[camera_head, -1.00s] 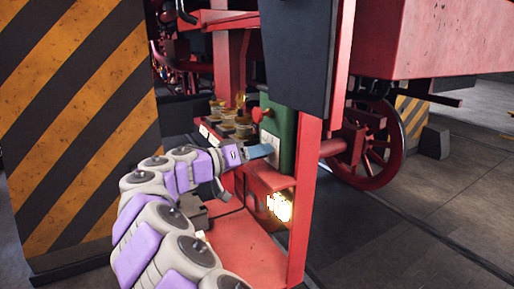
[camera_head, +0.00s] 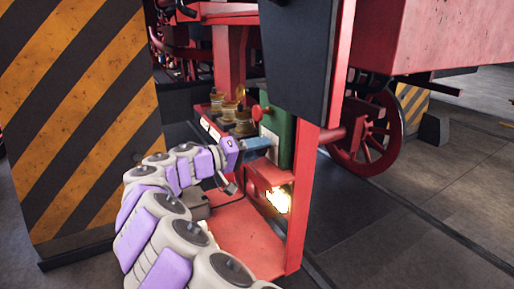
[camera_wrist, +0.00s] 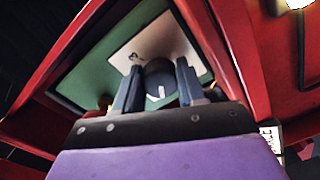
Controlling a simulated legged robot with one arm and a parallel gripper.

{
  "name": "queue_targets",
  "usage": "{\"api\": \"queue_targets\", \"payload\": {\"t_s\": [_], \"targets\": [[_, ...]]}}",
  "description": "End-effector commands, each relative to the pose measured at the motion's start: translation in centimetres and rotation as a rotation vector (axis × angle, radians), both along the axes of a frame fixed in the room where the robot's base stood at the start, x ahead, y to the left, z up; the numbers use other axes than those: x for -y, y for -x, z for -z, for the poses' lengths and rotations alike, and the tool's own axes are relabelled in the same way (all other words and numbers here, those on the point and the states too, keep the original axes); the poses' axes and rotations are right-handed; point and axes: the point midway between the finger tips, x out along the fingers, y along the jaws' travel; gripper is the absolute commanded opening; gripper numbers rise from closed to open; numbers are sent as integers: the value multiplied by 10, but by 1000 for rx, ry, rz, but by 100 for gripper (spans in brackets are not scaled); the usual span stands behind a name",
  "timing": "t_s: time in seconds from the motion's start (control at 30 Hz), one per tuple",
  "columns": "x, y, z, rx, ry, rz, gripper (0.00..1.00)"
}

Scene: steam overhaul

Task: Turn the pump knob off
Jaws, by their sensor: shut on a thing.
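The dark round pump knob (camera_wrist: 160,78) with a white pointer mark shows in the wrist view, in front of a pale plate (camera_wrist: 130,48) on a green panel (camera_wrist: 88,82). My gripper (camera_wrist: 158,88) has one blue-grey finger on each side of the knob and is shut on it. In the head view my gripper (camera_head: 256,146) reaches the lower front of the green pump housing (camera_head: 284,129). The knob is hidden there behind the fingers.
A red knob (camera_head: 259,113) sits at the housing's upper left, near several brass fittings (camera_head: 226,116). A red frame post (camera_head: 302,200) stands at the right and a glowing lamp (camera_head: 279,199) below. A striped barrier (camera_head: 80,110) fills the left.

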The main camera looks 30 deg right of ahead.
Motion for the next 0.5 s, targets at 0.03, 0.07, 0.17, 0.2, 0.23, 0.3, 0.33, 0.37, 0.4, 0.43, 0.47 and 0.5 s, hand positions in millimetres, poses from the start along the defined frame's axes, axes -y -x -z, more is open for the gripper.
{"api": "queue_targets", "payload": {"t_s": [0.03, 0.07, 0.17, 0.2, 0.23, 0.3, 0.33, 0.37, 0.4, 0.43, 0.47, 0.5], "targets": [[-1, -1, 0, -2, 0, -5, 9], [-1, -1, 0, -2, 0, -5, 9], [-1, -1, 1, -2, 0, -5, 9], [-1, -1, 1, -2, 0, -5, 9], [-1, -1, 1, -2, 0, -5, 9], [-1, -1, 1, -2, 0, -5, 9], [-1, -1, 1, -2, 0, -5, 42], [-1, -1, 1, -2, 0, -5, 45], [-1, -1, 1, -2, 0, -4, 48], [-1, -1, 1, -2, 0, -4, 51], [-1, -1, 1, -2, 1, -3, 54], [-1, 0, 0, -1, 0, -2, 58]]}}
